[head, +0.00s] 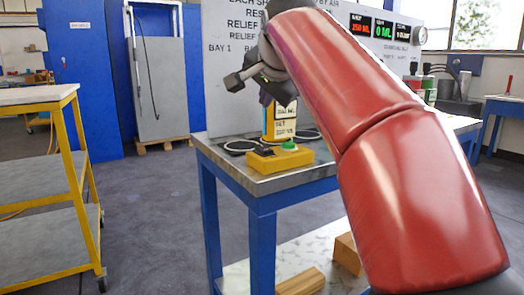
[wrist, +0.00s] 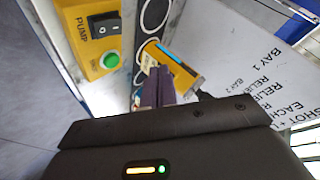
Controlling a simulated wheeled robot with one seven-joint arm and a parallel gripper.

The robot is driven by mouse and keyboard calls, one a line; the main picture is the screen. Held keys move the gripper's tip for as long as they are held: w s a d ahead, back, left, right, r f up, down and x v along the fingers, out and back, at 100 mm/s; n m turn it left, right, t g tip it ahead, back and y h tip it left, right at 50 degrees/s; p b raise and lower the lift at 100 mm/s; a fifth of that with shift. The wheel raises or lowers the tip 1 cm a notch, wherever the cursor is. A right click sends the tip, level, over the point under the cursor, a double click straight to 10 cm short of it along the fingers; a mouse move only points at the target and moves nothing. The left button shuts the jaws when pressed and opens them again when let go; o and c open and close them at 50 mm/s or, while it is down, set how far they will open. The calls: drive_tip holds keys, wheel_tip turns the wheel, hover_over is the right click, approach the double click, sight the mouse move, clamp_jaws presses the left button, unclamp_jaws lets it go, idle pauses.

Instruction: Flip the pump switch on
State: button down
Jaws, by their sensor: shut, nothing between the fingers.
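The pump box (head: 280,160) is yellow and sits at the near left corner of the blue-legged bench. In the wrist view the pump box (wrist: 80,42) carries the word PUMP, a black rocker switch (wrist: 104,24) and a round green button (wrist: 110,61). The green button (head: 289,145) also shows in the head view. I cannot tell which way the rocker is tipped. My gripper (head: 233,83) is above and to the left of the box, apart from it. In the wrist view my gripper (wrist: 152,88) has its fingers together, with nothing between them.
A yellow labelled vessel (head: 268,125) stands behind the box, close below my gripper. Dark rings lie on the bench top (head: 240,178). A white lettered panel (head: 225,60) rises behind. A yellow-framed cart (head: 75,150) stands left, with open floor between.

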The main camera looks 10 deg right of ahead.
sight(263, 148)
drive_tip(key=shift+w+a+f+b, duration=0.1)
drive_tip(key=shift+w+f+b, duration=0.1)
drive_tip(key=shift+f+b, duration=0.85)
drive_tip(key=shift+w+a+f+b, duration=0.15)
drive_tip(key=shift+f+b, duration=0.65)
drive_tip(key=shift+f, duration=0.5)
drive_tip(key=shift+w+d+f+b, duration=0.1)
drive_tip(key=shift+w+f+b, duration=0.1)
drive_tip(key=shift+f+b, duration=0.85)
drive_tip(key=shift+f, duration=0.3)
drive_tip(key=shift+f, duration=0.3)
drive_tip(key=shift+w+a+f+b, duration=0.1)
drive_tip(key=shift+f+b, duration=0.2)
drive_tip(key=shift+f, duration=0.05)
drive_tip(key=shift+r, duration=0.15)
drive_tip(key=shift+r+p, duration=0.7)
drive_tip(key=shift+p, duration=0.1)
drive_tip(key=r+p, duration=0.2)
drive_tip(key=s+r+p, duration=0.1)
drive_tip(key=r+p, duration=0.1)
drive_tip(key=r, duration=0.1)
drive_tip(key=shift+d+p, duration=0.2)
drive_tip(key=shift+p, duration=0.2)
